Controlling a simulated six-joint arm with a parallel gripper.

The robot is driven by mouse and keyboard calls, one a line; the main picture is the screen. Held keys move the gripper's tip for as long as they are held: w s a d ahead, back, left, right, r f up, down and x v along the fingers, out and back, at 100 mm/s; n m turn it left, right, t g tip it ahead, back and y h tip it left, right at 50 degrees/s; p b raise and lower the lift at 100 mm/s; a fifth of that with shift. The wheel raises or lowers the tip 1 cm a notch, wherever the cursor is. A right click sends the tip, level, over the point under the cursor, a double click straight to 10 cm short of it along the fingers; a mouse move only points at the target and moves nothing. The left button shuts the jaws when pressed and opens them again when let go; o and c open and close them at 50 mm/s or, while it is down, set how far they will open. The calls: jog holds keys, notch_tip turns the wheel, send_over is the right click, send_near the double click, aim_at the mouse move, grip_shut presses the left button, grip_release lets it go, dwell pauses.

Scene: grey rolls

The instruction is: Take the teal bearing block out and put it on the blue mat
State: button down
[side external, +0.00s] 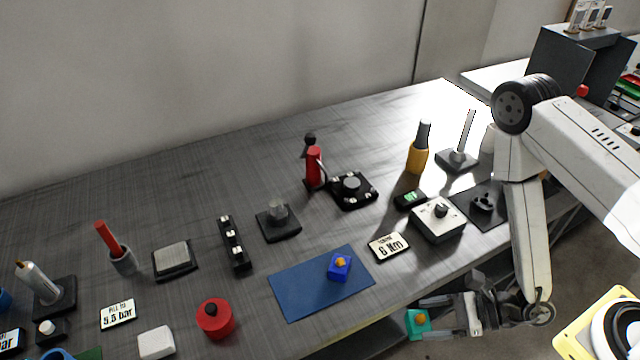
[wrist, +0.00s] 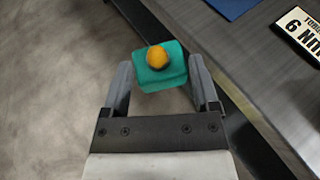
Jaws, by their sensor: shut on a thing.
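The teal bearing block (side external: 417,323) has an orange ball-like top. My gripper (side external: 440,317) is shut on it and holds it in the air, off the front edge of the table. In the wrist view the teal block (wrist: 160,75) sits between the two fingers of my gripper (wrist: 162,88), slightly tilted in the picture. The blue mat (side external: 297,292) lies on the table to the upper left of my gripper. A corner of the mat also shows in the wrist view (wrist: 232,7). A blue block (side external: 339,267) with an orange top stands on the mat's right part.
A "6 Nm" plate (side external: 389,247) lies right of the mat, near a white box with a dark knob (side external: 438,220). A red round container (side external: 215,318) stands left of the mat. The mat's left part is clear. The table's front edge runs between gripper and mat.

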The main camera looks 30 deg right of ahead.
jog(key=shift+s, duration=2.75)
jog(key=shift+w, duration=0.15)
notch_tip(320, 180, up, 5)
send_over(409, 320)
jog(key=shift+f+n, duration=0.2)
jog(key=shift+n, duration=0.1)
jog(key=w+a+r, duration=0.4)
jog(key=a+r, duration=0.1)
jog(key=r, duration=0.2)
jog(key=shift+w+a+r, duration=0.15)
jog(key=shift+a+r, duration=0.1)
jog(key=shift+r, duration=0.05)
